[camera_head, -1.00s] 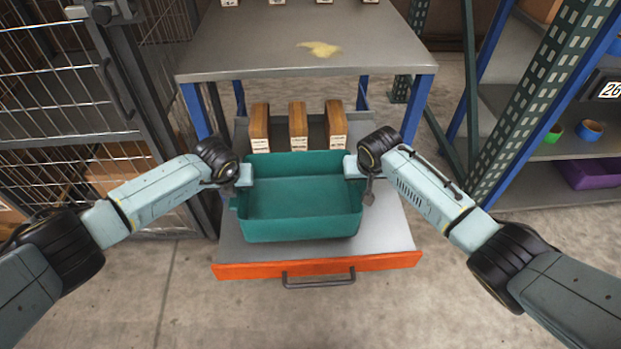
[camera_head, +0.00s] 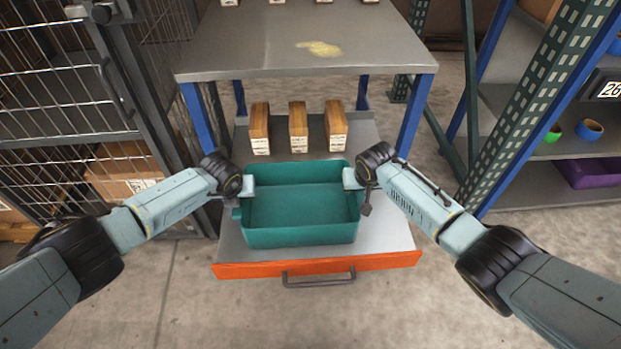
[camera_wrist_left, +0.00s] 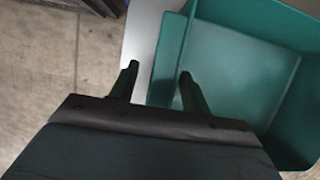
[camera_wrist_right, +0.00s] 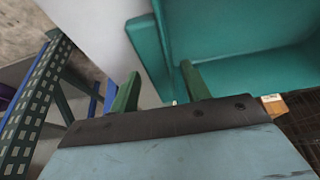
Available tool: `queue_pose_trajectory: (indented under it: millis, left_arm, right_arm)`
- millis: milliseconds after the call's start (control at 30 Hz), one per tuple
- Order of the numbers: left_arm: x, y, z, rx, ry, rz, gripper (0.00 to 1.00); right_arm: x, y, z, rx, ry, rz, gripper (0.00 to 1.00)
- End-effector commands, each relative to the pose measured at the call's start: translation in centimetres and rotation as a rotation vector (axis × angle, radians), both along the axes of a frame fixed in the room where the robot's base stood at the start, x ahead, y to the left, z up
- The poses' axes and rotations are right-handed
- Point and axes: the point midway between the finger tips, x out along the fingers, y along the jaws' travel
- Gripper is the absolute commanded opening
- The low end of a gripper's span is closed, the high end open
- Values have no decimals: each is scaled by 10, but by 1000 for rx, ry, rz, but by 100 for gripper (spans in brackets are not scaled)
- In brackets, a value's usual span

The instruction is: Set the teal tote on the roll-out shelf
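The teal tote (camera_head: 300,236) sits upright and empty on the grey roll-out shelf (camera_head: 385,236), which is pulled out with its orange front toward me. It appears to rest on the shelf. My left gripper (camera_head: 247,187) is at its left wall; in the left wrist view one finger is outside and one inside the tote (camera_wrist_left: 240,70), with a gap between them. My right gripper (camera_head: 350,179) is at the right wall. In the right wrist view its fingers stand apart astride the wall of the tote (camera_wrist_right: 215,40). The tote's underside is hidden.
Several brown blocks with white labels (camera_head: 298,128) stand on the shelf behind the tote. A grey tabletop (camera_head: 260,45) lies above, on blue legs. A wire cage (camera_head: 60,100) is at left and a green-and-blue rack (camera_head: 510,130) at right. The floor in front is clear.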

Motion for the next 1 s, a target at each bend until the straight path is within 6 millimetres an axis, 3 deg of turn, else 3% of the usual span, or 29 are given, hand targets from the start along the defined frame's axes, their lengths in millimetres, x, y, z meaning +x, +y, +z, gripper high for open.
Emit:
queue_pose_trajectory:
  millis: [567, 1000]
  left_arm:
    - [-1, -2, 3, -4, -1, -3, 47]
    - [-19, -2, 49, -5, -2, -4, 47]
  right_arm:
    - [0, 2, 0, 3, -1, 1, 47]
    - [0, 2, 1, 3, -1, 1, 47]
